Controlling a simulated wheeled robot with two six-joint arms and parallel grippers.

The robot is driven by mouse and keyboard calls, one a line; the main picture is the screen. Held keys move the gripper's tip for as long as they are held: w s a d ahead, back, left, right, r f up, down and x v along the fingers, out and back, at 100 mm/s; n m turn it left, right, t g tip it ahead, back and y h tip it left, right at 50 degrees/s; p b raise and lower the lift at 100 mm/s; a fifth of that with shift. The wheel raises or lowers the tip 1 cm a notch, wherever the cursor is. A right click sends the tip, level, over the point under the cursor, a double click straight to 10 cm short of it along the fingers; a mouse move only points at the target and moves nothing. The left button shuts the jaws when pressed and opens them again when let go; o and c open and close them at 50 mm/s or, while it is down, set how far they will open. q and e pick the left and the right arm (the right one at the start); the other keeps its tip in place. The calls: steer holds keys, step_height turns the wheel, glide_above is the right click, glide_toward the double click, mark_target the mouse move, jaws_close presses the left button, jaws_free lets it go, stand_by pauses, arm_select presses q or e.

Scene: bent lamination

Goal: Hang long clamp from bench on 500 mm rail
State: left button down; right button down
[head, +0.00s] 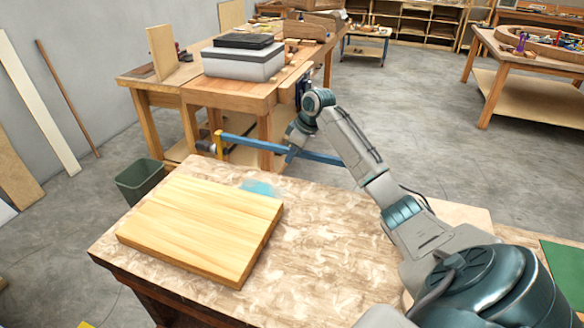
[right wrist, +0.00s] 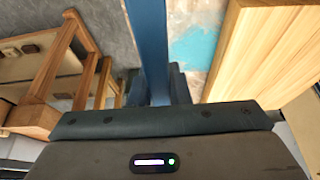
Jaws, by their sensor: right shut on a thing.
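The long clamp (head: 247,142) has a blue bar, with a yellow part at its left end in the head view. My right gripper (head: 293,148) is shut on the blue bar, holding it roughly level above the far edge of the near bench. In the right wrist view the bar (right wrist: 148,45) runs up from between the dark jaws (right wrist: 160,88) and out of the top of the picture. The arm hides part of the bar in the head view. My left gripper is not in view. I cannot make out the 500 mm rail.
The near bench (head: 330,235) carries a thick wooden board (head: 200,222) and a light blue patch (head: 258,187). A second workbench (head: 190,97) with a grey box (head: 243,63) stands behind the clamp. A dark green bin (head: 140,180) stands at left. Open floor lies at right.

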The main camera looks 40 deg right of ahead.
step_height(320, 180, up, 5)
steer(key=shift+r, duration=0.1)
step_height(320, 180, up, 5)
steer(key=p, duration=0.6)
steer(key=shift+r+p, duration=0.15)
steer(key=shift+p, duration=0.4)
